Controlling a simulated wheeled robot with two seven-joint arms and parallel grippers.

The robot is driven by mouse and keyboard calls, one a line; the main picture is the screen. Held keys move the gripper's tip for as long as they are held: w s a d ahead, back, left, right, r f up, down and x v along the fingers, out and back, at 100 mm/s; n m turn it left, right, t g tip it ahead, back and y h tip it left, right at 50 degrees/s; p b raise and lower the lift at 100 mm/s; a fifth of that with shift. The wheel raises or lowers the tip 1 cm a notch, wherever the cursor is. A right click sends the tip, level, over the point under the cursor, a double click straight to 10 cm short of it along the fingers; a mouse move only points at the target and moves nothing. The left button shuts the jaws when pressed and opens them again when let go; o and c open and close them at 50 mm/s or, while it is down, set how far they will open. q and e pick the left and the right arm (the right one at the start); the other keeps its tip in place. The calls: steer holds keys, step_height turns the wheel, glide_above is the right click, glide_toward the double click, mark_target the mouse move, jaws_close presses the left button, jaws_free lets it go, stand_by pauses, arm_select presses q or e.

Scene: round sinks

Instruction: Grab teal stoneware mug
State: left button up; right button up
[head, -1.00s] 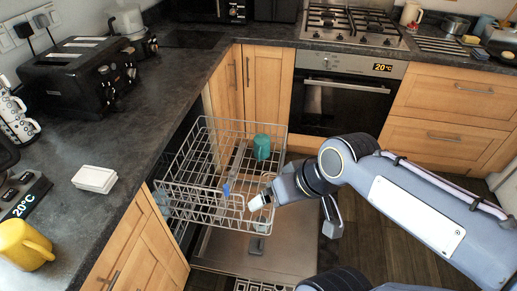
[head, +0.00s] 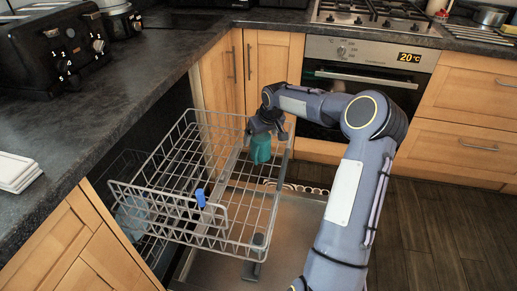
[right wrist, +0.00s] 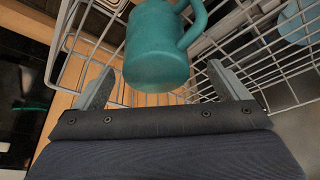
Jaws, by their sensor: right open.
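The teal mug (head: 261,149) stands in the back right part of the dishwasher's upper wire rack (head: 201,236). My right gripper (head: 266,128) is right at the mug in the head view and hides part of it. In the right wrist view the mug (right wrist: 156,50) lies ahead, with its handle to the right. My right gripper (right wrist: 165,85) is open there, its two fingers apart on either side of the mug's near end. I cannot tell whether a finger touches it. My left gripper is not in view.
The open dishwasher door (head: 285,225) lies below the rack. The worktop (head: 110,95) on the left holds a black toaster (head: 50,50) and a white dish (head: 16,172). The oven (head: 365,75) and drawers stand behind. The rack is mostly empty around the mug.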

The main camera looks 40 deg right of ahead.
steer(key=x, duration=0.1)
steer(key=b+x, duration=0.1)
steer(key=x, duration=0.3)
steer(key=shift+s+d+f, duration=0.1)
steer(key=shift+s+d, duration=0.05)
steer(key=shift+s, duration=0.15)
steer(key=shift+w+f, duration=0.2)
steer(key=shift+f, duration=0.15)
steer(key=c, duration=1.1)
steer(key=shift+c, duration=0.8)
steer(key=shift+r, duration=0.15)
